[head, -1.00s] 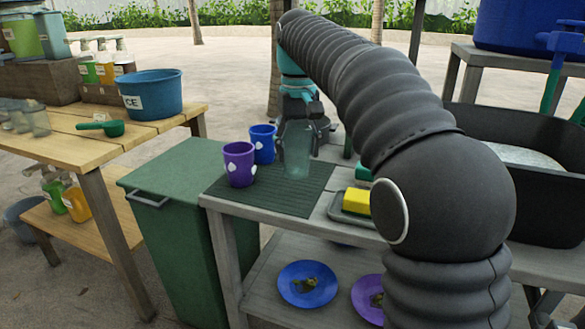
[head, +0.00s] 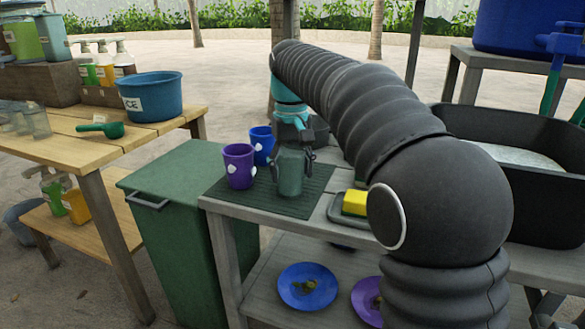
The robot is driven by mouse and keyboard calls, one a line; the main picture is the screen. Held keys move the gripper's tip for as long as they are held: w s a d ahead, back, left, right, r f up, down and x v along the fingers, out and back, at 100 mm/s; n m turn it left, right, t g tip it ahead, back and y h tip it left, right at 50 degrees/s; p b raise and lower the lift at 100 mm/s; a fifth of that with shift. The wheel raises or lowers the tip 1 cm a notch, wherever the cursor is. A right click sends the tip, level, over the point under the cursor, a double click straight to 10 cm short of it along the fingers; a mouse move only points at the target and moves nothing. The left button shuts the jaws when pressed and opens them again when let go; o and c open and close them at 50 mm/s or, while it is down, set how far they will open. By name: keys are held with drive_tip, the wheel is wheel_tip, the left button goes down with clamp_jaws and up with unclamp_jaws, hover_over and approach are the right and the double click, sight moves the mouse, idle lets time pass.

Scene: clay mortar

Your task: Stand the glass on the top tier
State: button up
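A greenish see-through glass (head: 291,176) is upright over the dark ribbed mat (head: 300,207) on the grey bench. My gripper (head: 292,160) has a finger on each side of the glass, near its upper part, and appears shut on it. I cannot tell whether the glass base touches the mat. At the far left, a stepped brown stand is on the wooden table. Its upper tier (head: 40,82) bears green and blue-grey containers (head: 22,36). Its lower tier (head: 100,94) bears several pump bottles (head: 104,66).
Purple (head: 238,166) and blue (head: 262,142) cups stand beside the glass. A yellow sponge (head: 355,202) lies to the right. A green bin (head: 165,205) stands between bench and wooden table (head: 150,135). That table holds a blue ice tub (head: 152,97), green scoop (head: 103,128) and clear glasses (head: 36,122).

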drive_tip(key=o, duration=0.3)
drive_tip(key=shift+f+b, duration=0.1)
drive_tip(key=shift+b, duration=0.2)
drive_tip(key=shift+f+b, duration=0.15)
drive_tip(key=shift+b, duration=0.25)
wheel_tip(320, 180, up, 14)
drive_tip(key=p, duration=0.5)
drive_tip(key=shift+s, duration=0.2)
